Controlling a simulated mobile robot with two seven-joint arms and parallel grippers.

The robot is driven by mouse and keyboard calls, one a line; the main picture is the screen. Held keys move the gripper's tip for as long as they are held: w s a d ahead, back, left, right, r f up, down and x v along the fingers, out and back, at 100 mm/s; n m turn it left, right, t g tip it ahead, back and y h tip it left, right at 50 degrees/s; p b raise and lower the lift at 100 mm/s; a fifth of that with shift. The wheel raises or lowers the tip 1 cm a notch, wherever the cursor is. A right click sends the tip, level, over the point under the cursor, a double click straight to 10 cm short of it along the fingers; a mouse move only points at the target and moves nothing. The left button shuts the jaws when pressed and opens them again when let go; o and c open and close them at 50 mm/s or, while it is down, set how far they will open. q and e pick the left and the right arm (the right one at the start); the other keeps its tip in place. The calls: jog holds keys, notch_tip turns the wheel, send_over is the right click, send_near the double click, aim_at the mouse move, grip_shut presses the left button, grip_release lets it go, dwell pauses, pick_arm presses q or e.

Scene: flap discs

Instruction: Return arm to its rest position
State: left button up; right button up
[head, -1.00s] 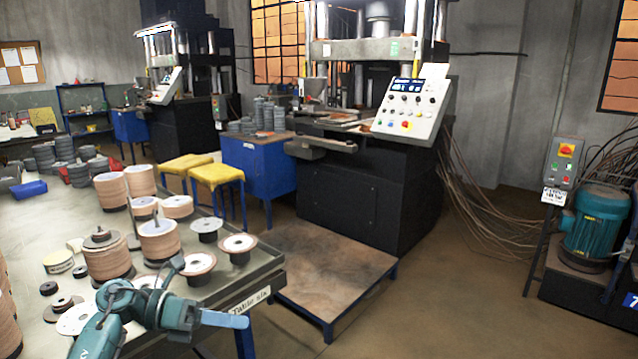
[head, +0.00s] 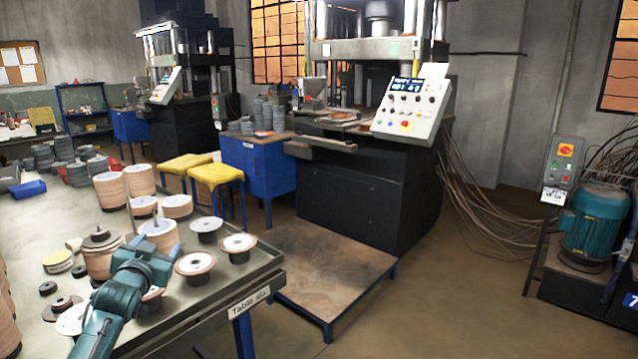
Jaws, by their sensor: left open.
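My left gripper (head: 158,248) is at the end of the teal arm that comes in from the lower left. It is over the near table (head: 225,293), in front of a stack of flap discs (head: 158,238) on a spindle. It is open, and I see nothing held in it. Its fingertips are small and hard to make out against the stack. I cannot tell whether it touches the stack. It partly covers the stack and a small disc piece below it. My right gripper is not in view.
Several disc stacks (head: 110,191) crowd the table on the left. Flanged discs (head: 195,263) lie near its right edge, close to my left gripper. A low platform (head: 325,268), yellow stools (head: 216,174) and a press (head: 360,200) stand beyond.

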pick_arm(q)
jog(key=s+d+f+g+h, duration=0.1)
jog(key=s+d+f, duration=0.3)
jog(key=f, duration=0.3)
jog(key=s+d+f+g+h, duration=0.1)
jog(key=s+d+f, duration=0.25)
jog(key=f, duration=0.25)
jog(key=s+d+f+g+h, duration=0.1)
jog(key=s+d+f, duration=0.3)
jog(key=s, duration=0.6)
jog(key=s+d+f+g+h, duration=0.1)
jog(key=s+d+f, duration=0.4)
jog(key=s, duration=0.6)
jog(key=s+d+f+g+h, duration=0.1)
jog(key=s+d+f, duration=0.3)
jog(key=s, duration=0.7)
jog(key=shift+d+f+g+h, duration=0.35)
jog(key=shift+d+g, duration=0.1)
jog(key=shift+g, duration=0.35)
jog(key=shift+s, duration=0.1)
